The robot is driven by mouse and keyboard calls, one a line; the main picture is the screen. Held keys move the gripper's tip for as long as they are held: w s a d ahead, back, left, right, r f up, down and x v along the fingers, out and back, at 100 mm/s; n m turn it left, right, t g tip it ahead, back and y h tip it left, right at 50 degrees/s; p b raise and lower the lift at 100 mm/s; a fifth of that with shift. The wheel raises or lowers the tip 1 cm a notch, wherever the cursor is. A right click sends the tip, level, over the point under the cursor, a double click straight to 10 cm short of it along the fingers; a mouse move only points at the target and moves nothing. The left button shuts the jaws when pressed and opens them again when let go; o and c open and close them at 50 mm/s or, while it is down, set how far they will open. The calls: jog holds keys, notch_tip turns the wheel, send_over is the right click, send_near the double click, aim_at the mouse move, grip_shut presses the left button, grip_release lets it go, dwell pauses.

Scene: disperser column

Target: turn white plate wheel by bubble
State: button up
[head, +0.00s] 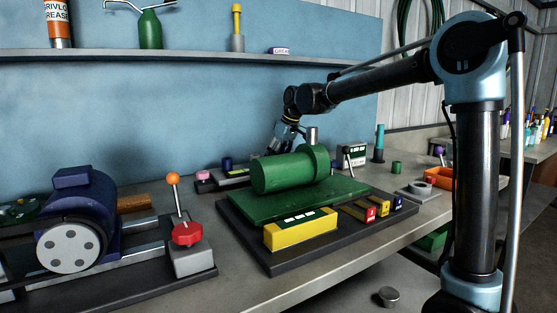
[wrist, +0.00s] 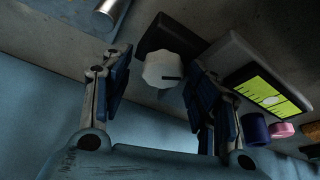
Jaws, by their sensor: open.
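A white, many-sided wheel (wrist: 165,70) with a dark mark on its face sits against a dark block in the wrist view. Beside it on the right is a grey unit with a yellow-green bubble window (wrist: 268,100), crossed by dark lines with a pale round spot. My gripper (wrist: 158,74) is open, with one finger left of the wheel and one right of it; I cannot tell whether either touches it. In the head view my gripper (head: 277,146) is low behind the green cylinder (head: 290,170), and the wheel is hidden there.
A blue-purple cylinder (wrist: 254,127) and a pink ring (wrist: 283,130) stand near the bubble unit. The green cylinder lies on a green plate in front of my gripper. A blue motor (head: 75,225) and red knob (head: 187,233) are at left. The blue wall is close behind.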

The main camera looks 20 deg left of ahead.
jog(key=w+v, duration=0.1)
jog(key=v, duration=0.6)
jog(key=shift+s+r, duration=0.45)
jog(key=shift+s, duration=0.05)
jog(key=shift+d, duration=0.15)
jog(key=w+d+r+n+g, duration=0.3)
jog(key=r+n, duration=0.4)
jog(key=r, duration=0.1)
jog(key=x, duration=1.6)
jog(key=shift+w+f, duration=0.15)
jog(key=shift+f, duration=0.25)
jog(key=c, duration=1)
